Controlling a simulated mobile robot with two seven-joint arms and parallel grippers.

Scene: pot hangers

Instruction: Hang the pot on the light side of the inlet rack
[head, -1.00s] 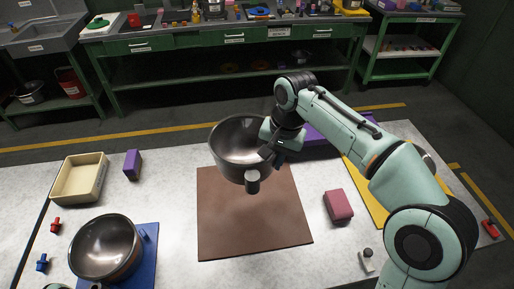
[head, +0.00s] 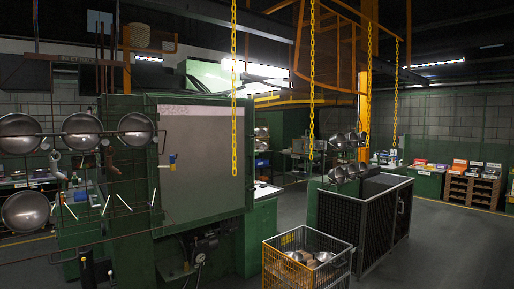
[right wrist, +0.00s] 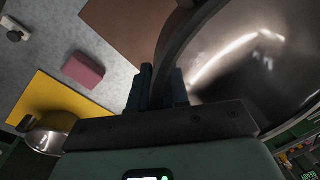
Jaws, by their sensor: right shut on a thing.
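In the right wrist view my right gripper (right wrist: 160,86) is shut on the rim of a shiny steel pot (right wrist: 245,55), which fills the right of the picture. In the head view a rack of dark bars (head: 110,190) stands at the left with several round metal pots (head: 82,133) hanging on it. Another group of pots (head: 347,141) hangs farther off, right of centre. I cannot read which rack is the inlet one, nor which side is light. My left gripper is in neither view.
Yellow chains (head: 234,90) hang in the head view. A yellow wire basket (head: 307,268) with pots stands at the bottom centre. Open floor lies at the right. Below the gripper are a brown mat (right wrist: 130,30), a pink block (right wrist: 83,70) and a yellow mat (right wrist: 55,95).

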